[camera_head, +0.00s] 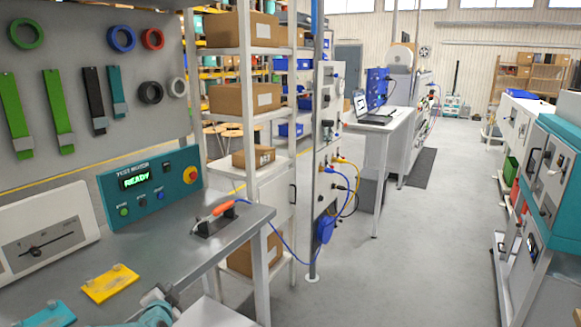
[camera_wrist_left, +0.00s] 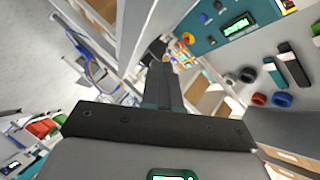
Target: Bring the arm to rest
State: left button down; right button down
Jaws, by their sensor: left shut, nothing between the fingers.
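My left gripper (camera_head: 158,299) is low in the head view, in front of the workbench edge, with part of my teal arm beside it. In the left wrist view its dark fingers (camera_wrist_left: 159,80) are together, with nothing between them. The gripper is apart from the tool with the orange handle (camera_head: 222,209) on the bench. My right gripper is not in view.
The grey workbench (camera_head: 165,245) holds a yellow plate (camera_head: 110,283), a blue plate (camera_head: 48,315) and a teal tester box (camera_head: 150,186) reading READY. A shelf with cardboard boxes (camera_head: 240,98) stands behind. The grey floor (camera_head: 420,235) to the right is clear.

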pick_arm(q)
jog(key=s+d+f+n+g+h, duration=0.1)
jog(key=s+d+f+g+h, duration=0.25)
jog(key=s+d+f, duration=0.55)
jog(key=s+d+f+g+h, duration=0.2)
jog(key=s+d+f+g, duration=0.3)
jog(key=s+f, duration=0.7)
jog(key=s+d+f+n+g+h, duration=0.1)
jog(key=s+n, duration=0.4)
jog(key=s, duration=0.6)
jog(key=s+d+f+n+g+h, duration=0.1)
jog(key=s+d+n+g, duration=0.3)
jog(key=s, duration=0.8)
jog(key=shift+d+f+n, duration=0.45)
jog(key=shift+d+n, duration=0.05)
jog(key=shift+d, duration=0.7)
jog(key=shift+g, duration=0.25)
